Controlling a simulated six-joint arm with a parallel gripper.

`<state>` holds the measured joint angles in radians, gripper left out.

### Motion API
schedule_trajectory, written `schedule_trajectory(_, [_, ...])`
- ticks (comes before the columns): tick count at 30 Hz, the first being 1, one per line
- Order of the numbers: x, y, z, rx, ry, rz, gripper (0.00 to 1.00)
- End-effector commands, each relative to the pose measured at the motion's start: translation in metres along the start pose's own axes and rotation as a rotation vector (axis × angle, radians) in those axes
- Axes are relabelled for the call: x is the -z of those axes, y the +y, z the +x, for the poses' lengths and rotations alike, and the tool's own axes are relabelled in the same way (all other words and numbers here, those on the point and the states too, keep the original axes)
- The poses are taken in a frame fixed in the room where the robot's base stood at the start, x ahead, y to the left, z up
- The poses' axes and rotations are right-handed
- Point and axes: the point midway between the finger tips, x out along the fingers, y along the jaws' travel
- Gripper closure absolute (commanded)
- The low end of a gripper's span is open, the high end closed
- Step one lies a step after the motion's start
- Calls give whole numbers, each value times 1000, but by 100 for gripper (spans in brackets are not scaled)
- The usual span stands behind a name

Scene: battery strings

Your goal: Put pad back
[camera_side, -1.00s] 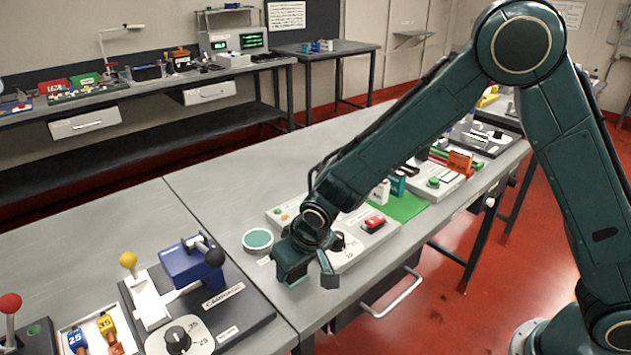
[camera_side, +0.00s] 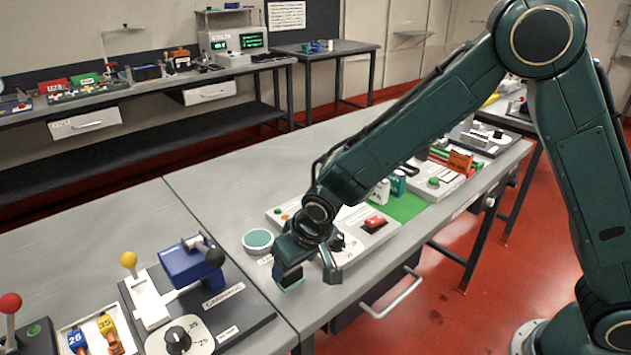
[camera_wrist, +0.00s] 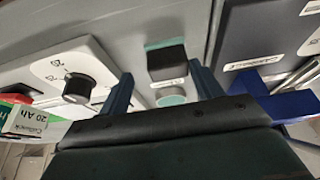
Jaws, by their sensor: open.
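A dark block with a teal edge, apparently the pad (camera_wrist: 165,60), sits on the grey bench in the wrist view. In the side view only a teal sliver of it (camera_side: 292,287) shows below my gripper, near the bench's front edge. My gripper (camera_side: 308,277) is open and empty just above it. In the wrist view the block appears between the two blue-green fingers (camera_wrist: 163,88), beyond their tips. A round teal disc with a pale rim (camera_side: 258,240) lies on the bench behind my gripper.
A light panel with a black knob (camera_wrist: 77,88) and a red switch (camera_side: 375,222) stands right of my gripper. A dark board with a blue device (camera_side: 192,262) and levers stands at left. A drawer handle (camera_side: 394,294) juts from the bench front.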

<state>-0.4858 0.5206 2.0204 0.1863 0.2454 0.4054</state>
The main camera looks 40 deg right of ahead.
Motion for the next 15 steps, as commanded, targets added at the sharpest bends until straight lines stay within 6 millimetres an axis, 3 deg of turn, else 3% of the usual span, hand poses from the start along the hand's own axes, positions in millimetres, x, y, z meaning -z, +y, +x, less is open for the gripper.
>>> schedule_trajectory(15, [0,0,-69,1,3,0,35])
